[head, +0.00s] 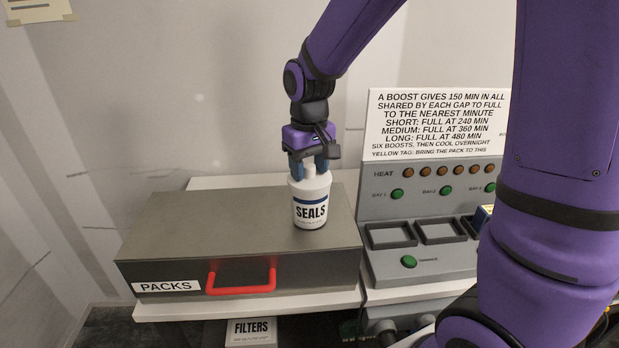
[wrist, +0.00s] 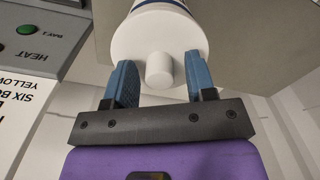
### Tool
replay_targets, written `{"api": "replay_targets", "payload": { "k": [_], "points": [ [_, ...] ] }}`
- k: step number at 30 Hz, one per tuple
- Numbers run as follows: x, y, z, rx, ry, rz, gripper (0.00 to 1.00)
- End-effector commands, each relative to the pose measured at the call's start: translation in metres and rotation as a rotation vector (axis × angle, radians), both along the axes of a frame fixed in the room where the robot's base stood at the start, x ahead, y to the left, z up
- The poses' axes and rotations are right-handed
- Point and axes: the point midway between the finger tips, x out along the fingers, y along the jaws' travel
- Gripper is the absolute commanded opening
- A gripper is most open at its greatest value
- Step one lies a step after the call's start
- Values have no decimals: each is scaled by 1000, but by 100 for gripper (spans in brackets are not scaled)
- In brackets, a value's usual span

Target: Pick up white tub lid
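The white tub lid (head: 310,177) sits on top of the white tub (head: 310,212) labelled SEALS, which stands upright on the grey drawer unit. In the wrist view the lid (wrist: 142,38) is a round white disc with a short round knob (wrist: 159,70) in its middle. My gripper (head: 309,168) is directly above the tub, pointing down. In the wrist view its two blue fingers (wrist: 160,62) stand on either side of the knob, with a visible gap on both sides. The gripper is open and holds nothing.
The grey drawer unit (head: 215,233) has a red handle (head: 241,280) and a PACKS label. A control panel (head: 425,210) with buttons and shallow bays stands to the right, under a text sign (head: 437,123). The unit's top left of the tub is clear.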

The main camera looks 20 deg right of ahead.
Motion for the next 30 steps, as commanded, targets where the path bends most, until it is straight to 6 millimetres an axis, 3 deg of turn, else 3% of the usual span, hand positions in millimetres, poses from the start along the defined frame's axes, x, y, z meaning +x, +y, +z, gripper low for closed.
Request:
{"api": "replay_targets", "payload": {
  "k": [1, 6, 17, 27, 30],
  "points": [
    [0, 0, 0, 0, 0, 0, 39],
    [0, 0, 0, 0, 0, 0, 4],
    [0, 0, 3, 0, -1, 0, 4],
    [1, 0, 39, 1, -4, -1, 4],
    [-19, 1, 38, 0, -1, 1, 4]
  ]
}}
